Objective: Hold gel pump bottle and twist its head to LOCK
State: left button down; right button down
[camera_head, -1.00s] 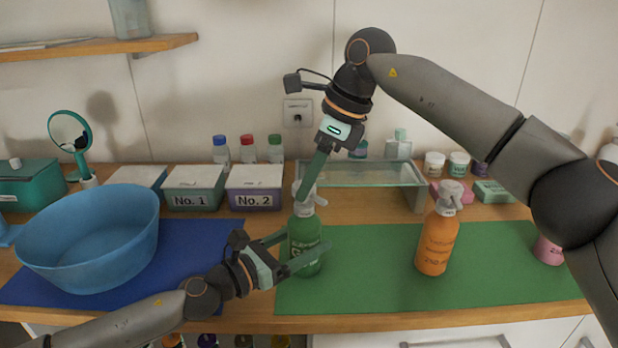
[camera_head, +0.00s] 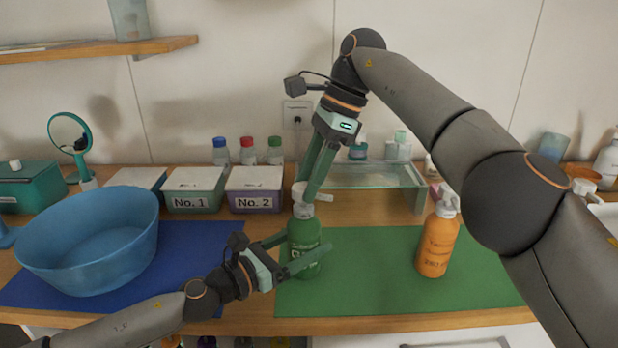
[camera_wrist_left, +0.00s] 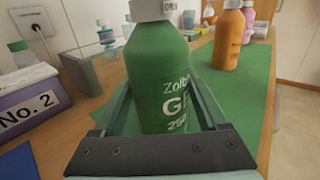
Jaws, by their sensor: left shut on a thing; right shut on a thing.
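The green gel pump bottle (camera_head: 304,243) stands upright at the left end of the green mat, with its label facing front. My left gripper (camera_head: 300,254) is shut around the bottle's body from the left. In the left wrist view the bottle (camera_wrist_left: 160,75) fills the space between the two fingers (camera_wrist_left: 160,105). My right gripper (camera_head: 306,190) points down from above and is shut on the white pump head (camera_head: 302,209). The pump's spout points right in the head view.
An orange bottle (camera_head: 437,242) stands to the right on the green mat (camera_head: 375,285). A blue basin (camera_head: 90,270) sits on the blue mat at left. A glass shelf (camera_head: 365,176) and boxes No. 1 (camera_head: 193,202) and No. 2 (camera_head: 254,202) are behind.

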jog(key=shift+d, duration=0.1)
dwell(0.3)
jog(key=shift+c, duration=1.7)
grip_release()
jog(key=shift+m+t, duration=0.3)
jog(key=shift+m, duration=0.3)
